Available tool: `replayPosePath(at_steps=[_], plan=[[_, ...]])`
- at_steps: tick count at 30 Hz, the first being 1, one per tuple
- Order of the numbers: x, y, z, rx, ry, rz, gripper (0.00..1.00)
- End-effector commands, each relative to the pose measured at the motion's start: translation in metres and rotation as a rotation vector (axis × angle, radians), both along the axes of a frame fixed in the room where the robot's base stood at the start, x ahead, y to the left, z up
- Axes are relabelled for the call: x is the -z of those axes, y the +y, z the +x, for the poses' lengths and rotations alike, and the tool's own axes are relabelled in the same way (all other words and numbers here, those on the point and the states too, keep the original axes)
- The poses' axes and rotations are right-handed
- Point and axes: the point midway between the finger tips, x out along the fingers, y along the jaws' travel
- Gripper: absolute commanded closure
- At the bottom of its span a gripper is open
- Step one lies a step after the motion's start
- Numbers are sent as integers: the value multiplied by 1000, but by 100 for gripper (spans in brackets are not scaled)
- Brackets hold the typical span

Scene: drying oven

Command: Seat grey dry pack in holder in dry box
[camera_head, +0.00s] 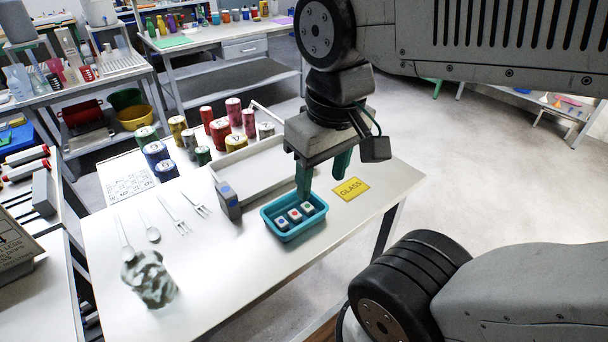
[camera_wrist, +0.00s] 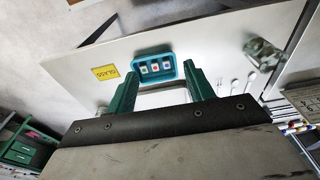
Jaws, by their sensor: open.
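My gripper (camera_head: 324,182) is open and empty, its two green fingers pointing down above the table. In the head view it is above and beside a teal tray (camera_head: 270,226). In the wrist view the teal tray (camera_wrist: 139,60) shows beyond and between the fingers. A long, open, pale box (camera_head: 262,178) lies behind the tray, and a grey block with a blue patch (camera_head: 229,201) stands at its near left corner. I cannot tell which thing is the grey dry pack or its holder.
A yellow GLASS card (camera_head: 351,189) lies right of the tray. Several coloured cans (camera_head: 157,152) stand at the back left. Spoons and forks (camera_head: 172,214) lie at left, near a crumpled grey-green object (camera_head: 148,280). The table's front middle is clear.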

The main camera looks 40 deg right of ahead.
Motion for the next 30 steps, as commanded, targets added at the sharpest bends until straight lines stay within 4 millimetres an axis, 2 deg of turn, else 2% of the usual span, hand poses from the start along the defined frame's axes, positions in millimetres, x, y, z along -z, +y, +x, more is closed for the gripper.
replayPosePath(at_steps=[7,11,17,21,27,30], plan=[[9,3,4,-18,49,0,47],[19,9,23,-45,131,-3,47],[38,25,81,-73,217,-9,47],[59,40,129,-76,243,-13,47],[92,61,193,-63,235,-17,47],[101,68,219,-49,208,-13,47]])
